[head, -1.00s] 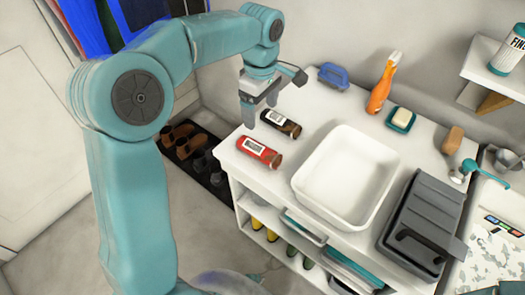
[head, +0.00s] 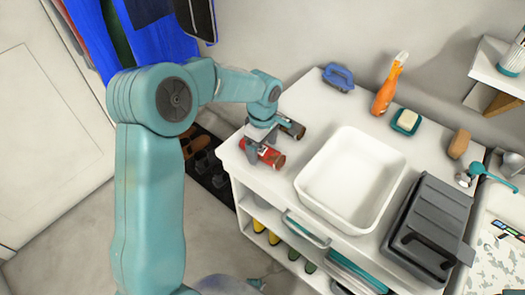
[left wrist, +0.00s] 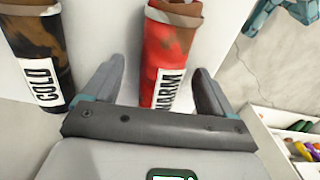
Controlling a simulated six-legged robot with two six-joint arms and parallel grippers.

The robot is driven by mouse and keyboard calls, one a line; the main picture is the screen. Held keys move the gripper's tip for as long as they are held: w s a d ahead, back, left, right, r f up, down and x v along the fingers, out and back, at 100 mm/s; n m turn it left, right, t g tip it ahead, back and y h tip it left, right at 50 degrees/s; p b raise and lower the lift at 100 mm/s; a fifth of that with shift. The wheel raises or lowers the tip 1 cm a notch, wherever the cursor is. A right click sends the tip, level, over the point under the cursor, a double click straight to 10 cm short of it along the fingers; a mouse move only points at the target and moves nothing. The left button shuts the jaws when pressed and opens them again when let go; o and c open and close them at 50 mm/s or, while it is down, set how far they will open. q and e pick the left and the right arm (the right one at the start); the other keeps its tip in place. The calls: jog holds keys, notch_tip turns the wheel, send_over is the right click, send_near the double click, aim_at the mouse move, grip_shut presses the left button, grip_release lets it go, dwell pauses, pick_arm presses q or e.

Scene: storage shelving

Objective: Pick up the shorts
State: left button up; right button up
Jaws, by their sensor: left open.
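A red roll (head: 270,157) with a white label lies near the left end of the white counter. In the left wrist view the red roll (left wrist: 168,45) reads "WARM". A dark brown roll (head: 294,128) lies just behind it, and in the left wrist view the dark roll (left wrist: 38,50) reads "COLD". I cannot tell whether either is the rolled shorts. My left gripper (head: 262,146) is low over the red roll and partly hides it. In the left wrist view my open fingers (left wrist: 158,76) stand on either side of the red roll's near end.
A white basin (head: 350,180) and a grey lidded box (head: 430,228) stand to the right. A blue brush (head: 338,77), orange bottle (head: 387,88) and soap dish (head: 407,121) are at the back. Shoes (head: 200,160) stand on the floor left of the counter (head: 305,95).

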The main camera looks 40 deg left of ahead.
pick_arm(q)
jog(key=c, duration=1.2)
